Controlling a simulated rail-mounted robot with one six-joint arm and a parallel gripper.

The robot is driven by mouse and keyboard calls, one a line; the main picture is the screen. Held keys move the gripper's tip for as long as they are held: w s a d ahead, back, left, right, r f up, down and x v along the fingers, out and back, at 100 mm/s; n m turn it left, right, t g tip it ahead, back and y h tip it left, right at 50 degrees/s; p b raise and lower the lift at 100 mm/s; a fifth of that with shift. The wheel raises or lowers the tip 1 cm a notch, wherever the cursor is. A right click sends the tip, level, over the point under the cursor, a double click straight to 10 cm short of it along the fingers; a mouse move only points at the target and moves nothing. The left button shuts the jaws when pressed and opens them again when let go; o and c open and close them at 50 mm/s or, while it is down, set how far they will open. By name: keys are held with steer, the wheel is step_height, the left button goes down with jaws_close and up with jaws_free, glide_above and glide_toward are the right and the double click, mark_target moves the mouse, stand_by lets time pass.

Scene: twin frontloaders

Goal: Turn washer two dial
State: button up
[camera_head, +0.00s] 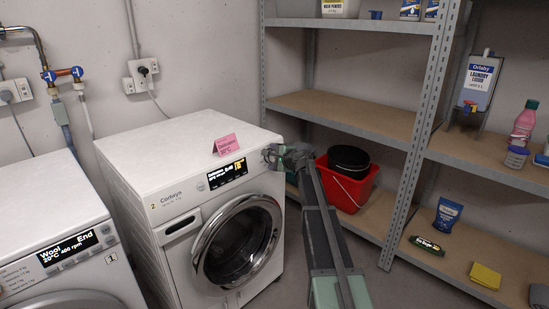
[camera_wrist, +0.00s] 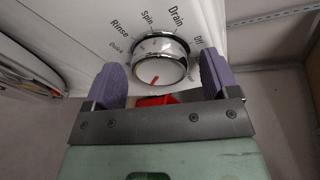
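Washer two (camera_head: 176,205) is the white front-loader marked "2" in the head view, with a round glass door (camera_head: 238,240) and a lit display (camera_head: 228,174). Its dial (camera_wrist: 160,60) is a chrome knob with a red pointer mark at its lower left, in the wrist view. Labels Rinse, Spin, Drain, Off and Quick ring it. My gripper (camera_wrist: 163,82) is open, one purple finger at each side of the dial, with gaps visible between fingers and knob. In the head view my gripper (camera_head: 276,156) covers the dial at the panel's right end.
Washer one (camera_head: 50,220) stands at the left. A pink card (camera_head: 227,144) stands on washer two. Open floor lies between washer two and the rack.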

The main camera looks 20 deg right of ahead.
steer(key=p+v, duration=0.3)
steer(key=v, duration=0.7)
steer(key=shift+s+r, duration=0.15)
steer(key=shift+s, duration=0.2)
